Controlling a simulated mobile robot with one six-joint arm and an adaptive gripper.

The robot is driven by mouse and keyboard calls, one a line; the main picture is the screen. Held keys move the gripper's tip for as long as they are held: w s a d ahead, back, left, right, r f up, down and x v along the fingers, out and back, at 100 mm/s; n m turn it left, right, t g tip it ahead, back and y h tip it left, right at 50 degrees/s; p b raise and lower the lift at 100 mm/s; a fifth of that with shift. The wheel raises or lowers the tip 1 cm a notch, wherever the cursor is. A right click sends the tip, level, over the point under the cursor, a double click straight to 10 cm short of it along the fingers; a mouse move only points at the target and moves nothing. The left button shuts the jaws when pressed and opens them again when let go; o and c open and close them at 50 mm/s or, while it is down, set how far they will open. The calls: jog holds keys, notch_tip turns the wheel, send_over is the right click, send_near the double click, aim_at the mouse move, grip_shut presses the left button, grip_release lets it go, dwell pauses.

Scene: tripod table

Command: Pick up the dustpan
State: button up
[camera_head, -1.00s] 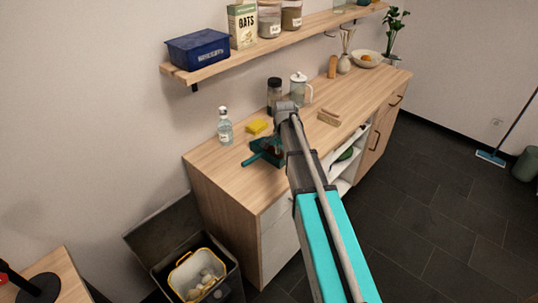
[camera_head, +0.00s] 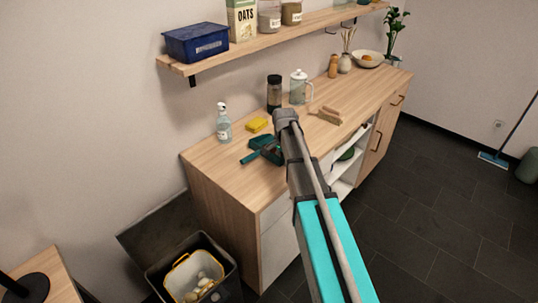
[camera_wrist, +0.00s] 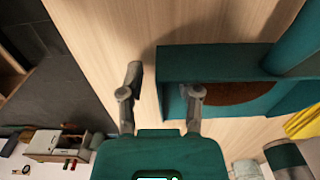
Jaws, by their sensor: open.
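The teal dustpan (camera_head: 261,145) lies on the wooden counter (camera_head: 221,176), left of my arm in the head view. Its handle sticks out toward the front left. In the wrist view the dustpan (camera_wrist: 213,59) fills the upper right, with a brown patch inside it and its thick handle at the top right corner. My gripper (camera_wrist: 162,100) is open and empty. Its right fingertip overlaps the dustpan's edge in the picture, and its left fingertip is over bare wood. I cannot tell whether they touch. In the head view my arm mostly hides the gripper.
A shelf (camera_head: 218,59) hangs above. An open bin (camera_head: 233,266) stands left of the cabinet.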

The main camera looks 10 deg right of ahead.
dwell(0.6)
grip_shut()
